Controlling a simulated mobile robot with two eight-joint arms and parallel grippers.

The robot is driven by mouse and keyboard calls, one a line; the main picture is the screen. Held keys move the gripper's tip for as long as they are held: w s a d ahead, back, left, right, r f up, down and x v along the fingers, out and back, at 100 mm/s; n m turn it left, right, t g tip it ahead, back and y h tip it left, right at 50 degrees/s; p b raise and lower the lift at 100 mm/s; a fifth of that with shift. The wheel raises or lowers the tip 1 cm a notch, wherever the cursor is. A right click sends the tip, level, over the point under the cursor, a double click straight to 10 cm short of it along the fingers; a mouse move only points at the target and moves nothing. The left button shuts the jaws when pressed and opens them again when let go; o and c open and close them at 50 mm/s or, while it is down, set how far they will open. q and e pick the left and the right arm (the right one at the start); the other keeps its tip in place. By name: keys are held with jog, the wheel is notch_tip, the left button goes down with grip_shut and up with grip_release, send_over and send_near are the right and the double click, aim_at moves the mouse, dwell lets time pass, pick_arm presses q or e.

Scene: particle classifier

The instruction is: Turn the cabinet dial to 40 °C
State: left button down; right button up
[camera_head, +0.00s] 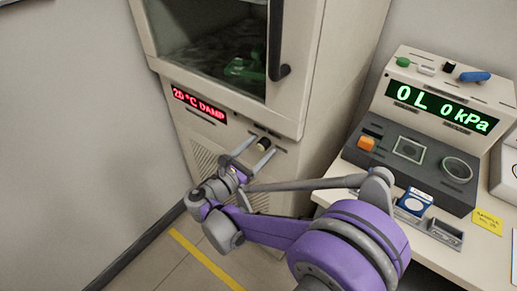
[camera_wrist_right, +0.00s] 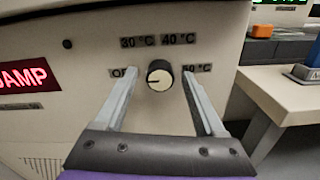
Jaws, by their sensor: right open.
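The cabinet dial (camera_wrist_right: 159,76) is a small round knob with a black rim and a pale face on the beige cabinet (camera_head: 315,95). A dark mark on its face appears to point left, toward the partly hidden OFF label (camera_wrist_right: 117,72). The 40 °C label (camera_wrist_right: 178,39) is above and right of the dial. The dial also shows in the head view (camera_head: 263,144). My right gripper (camera_head: 250,154) is open, its fingers on either side of the dial with gaps, apparently not touching it. My left gripper is not in view.
The red cabinet display (camera_head: 199,104) reads 20 °C DAMP. A dark door handle (camera_head: 280,62) is above the dial. At right, a bench (camera_head: 425,240) holds a console (camera_head: 445,95) reading 0L 0 kPa, a blue-and-white item (camera_head: 415,202) and a small metal tray (camera_head: 446,232).

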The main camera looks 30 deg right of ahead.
grip_shut()
jog(key=shift+m, duration=0.3)
jog(key=m+p, duration=0.1)
jog(key=m, duration=0.4)
jog(key=m+p, duration=0.1)
jog(key=m, duration=0.5)
jog(key=shift+m, duration=0.3)
jog(key=m+p, duration=0.1)
jog(key=m, duration=0.4)
jog(key=shift+r, duration=0.1)
jog(key=m, duration=0.6)
jog(key=shift+p, duration=0.35)
jog(key=shift+m, duration=0.3)
